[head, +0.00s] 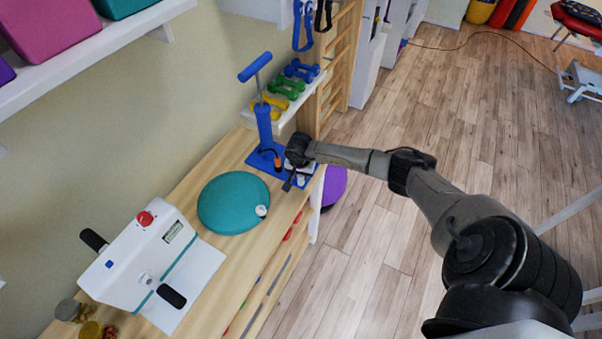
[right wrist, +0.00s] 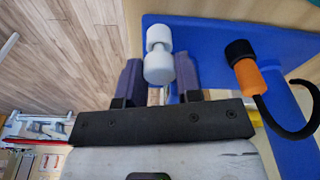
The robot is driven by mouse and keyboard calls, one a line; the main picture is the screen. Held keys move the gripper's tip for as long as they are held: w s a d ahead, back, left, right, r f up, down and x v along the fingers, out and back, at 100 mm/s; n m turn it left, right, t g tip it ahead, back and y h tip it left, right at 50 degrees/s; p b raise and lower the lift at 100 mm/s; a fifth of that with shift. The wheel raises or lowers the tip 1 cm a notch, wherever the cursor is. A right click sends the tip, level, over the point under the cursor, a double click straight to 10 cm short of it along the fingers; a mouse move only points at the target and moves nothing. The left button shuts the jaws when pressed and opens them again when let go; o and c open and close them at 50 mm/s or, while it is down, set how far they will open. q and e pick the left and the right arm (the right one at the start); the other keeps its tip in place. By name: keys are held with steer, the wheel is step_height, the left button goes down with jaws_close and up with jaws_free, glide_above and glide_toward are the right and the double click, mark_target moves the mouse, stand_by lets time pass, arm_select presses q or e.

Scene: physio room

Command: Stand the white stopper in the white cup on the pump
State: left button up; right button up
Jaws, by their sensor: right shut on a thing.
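The blue pump (head: 264,125) stands upright on its blue base plate at the back end of the wooden bench, and the plate (right wrist: 215,50) fills much of the right wrist view. My right gripper (head: 293,183) is over the plate's right side. In the right wrist view it (right wrist: 159,82) is shut on the white stopper (right wrist: 159,66), a short piece with a narrow waist, held between the two fingers. White patches show beside the gripper in the head view, but I cannot tell which is the white cup; it may be partly hidden. My left gripper is not in view.
An orange and black hose end (right wrist: 244,70) lies close beside the stopper. A teal cushion (head: 228,203) with a small white round piece (head: 262,211) is nearer on the bench, before a white machine (head: 150,265). A shelf of dumbbells (head: 285,88) is behind the gripper.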

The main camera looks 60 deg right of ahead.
steer(key=shift+f, duration=0.2)
steer(key=shift+f+b, duration=0.2)
steer(key=shift+b, duration=0.15)
stand_by(0.4)
steer(key=shift+f, duration=0.15)
steer(key=o, duration=1)
